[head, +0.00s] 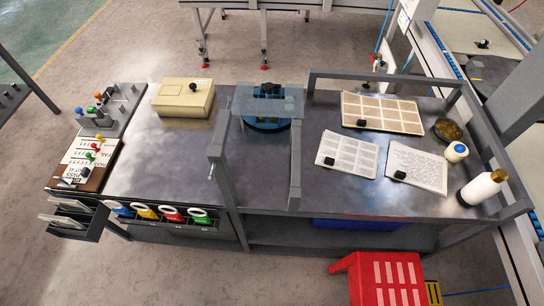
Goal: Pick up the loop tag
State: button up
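No single item can be identified for certain as the loop tag. A row of coloured pieces with pale loop-like or oval parts sits along the front left edge of the workbench (150,178): a blue one (120,209), a yellow one (145,212), a red one (172,215) and a green one (198,217). They appear to sit in a dark rack at the edge; their exact shape is too small to tell. My gripper is not in view.
A grey post (221,178) rises at mid-front. A red stool (385,279) stands in front, right.

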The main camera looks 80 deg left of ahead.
aim_at(150, 215)
jog(key=u, duration=2.2)
